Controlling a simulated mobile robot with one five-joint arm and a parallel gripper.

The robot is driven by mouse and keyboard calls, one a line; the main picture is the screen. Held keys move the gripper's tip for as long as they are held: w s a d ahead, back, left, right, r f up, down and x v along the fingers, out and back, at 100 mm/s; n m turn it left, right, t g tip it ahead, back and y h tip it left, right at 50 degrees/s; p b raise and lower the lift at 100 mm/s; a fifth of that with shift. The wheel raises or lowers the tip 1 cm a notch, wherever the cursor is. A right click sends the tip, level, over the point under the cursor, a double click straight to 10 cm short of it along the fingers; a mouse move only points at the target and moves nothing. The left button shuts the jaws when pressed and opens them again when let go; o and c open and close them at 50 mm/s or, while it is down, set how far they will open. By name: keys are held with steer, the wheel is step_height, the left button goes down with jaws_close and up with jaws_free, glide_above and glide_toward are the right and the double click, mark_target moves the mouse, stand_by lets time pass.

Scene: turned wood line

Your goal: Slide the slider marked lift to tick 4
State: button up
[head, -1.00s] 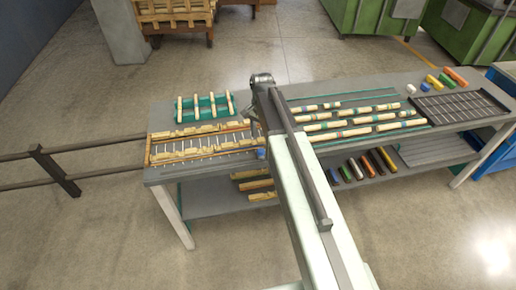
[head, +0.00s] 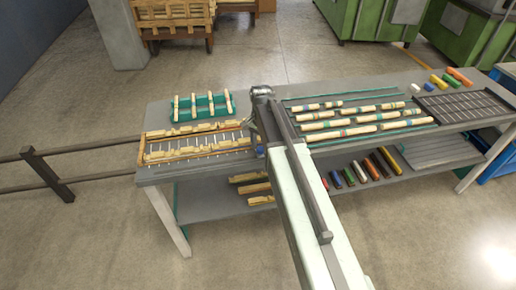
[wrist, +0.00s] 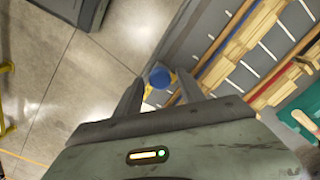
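A blue round knob (wrist: 160,76) shows in the wrist view at the edge of a wooden rack (wrist: 238,45). My gripper (wrist: 160,80) is open, with one finger on each side of the knob in the picture; I cannot tell whether either touches it. The rack (head: 147,157) also shows in the head view on the left of the bench, with wooden pieces and pale crossing marks. Blue and red strips run along it in the wrist view. No lift label or tick number is readable. My arm hides part of the rack's right end in the head view.
The grey bench (head: 390,88) also carries a green holder (head: 187,113) with wooden rods, rows of banded turned pieces (head: 337,134) and a dark slotted tray (head: 461,106). A lower shelf (head: 219,205) holds more pieces. A dark rail (head: 96,147) stands at left.

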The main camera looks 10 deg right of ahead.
jaws_close()
stand_by(1.1)
